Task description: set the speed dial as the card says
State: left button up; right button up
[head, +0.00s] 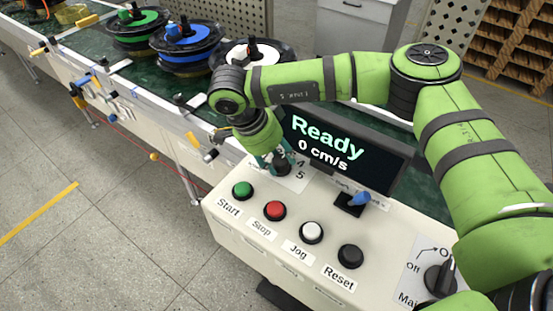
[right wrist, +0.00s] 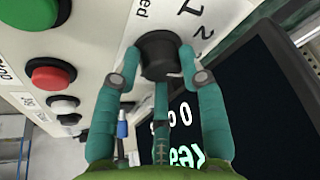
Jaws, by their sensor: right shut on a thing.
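The black speed dial (head: 282,168) is on the sloped console, left below the screen. Its white scale shows a 4 and a 5 in the head view, and a 1 and a 2 in the right wrist view. My right gripper (head: 268,160) is shut on the dial; the right wrist view shows its teal fingers (right wrist: 160,62) on both sides of the dial (right wrist: 157,45). Which number the dial points to is hidden. The screen (head: 345,152) reads "Ready" and "0 cm/s". I cannot make out a card with a setting. My left gripper is out of view.
Below the dial are the green Start (head: 243,189), red Stop (head: 275,210), white Jog (head: 312,232) and black Reset (head: 350,256) buttons. A blue-tipped lever (head: 358,199) and a main switch (head: 439,279) are to the right.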

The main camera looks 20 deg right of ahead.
jog(key=shift+w+d+r, duration=0.25)
jog(key=o, duration=1.1)
jog(key=shift+d+f, duration=0.1)
jog(key=shift+d, duration=0.05)
jog(key=shift+s, duration=0.1)
jog(key=shift+a+r, duration=0.35)
jog(key=v, duration=1.1)
jog(key=shift+d+r, duration=0.1)
jog(key=shift+s, duration=0.1)
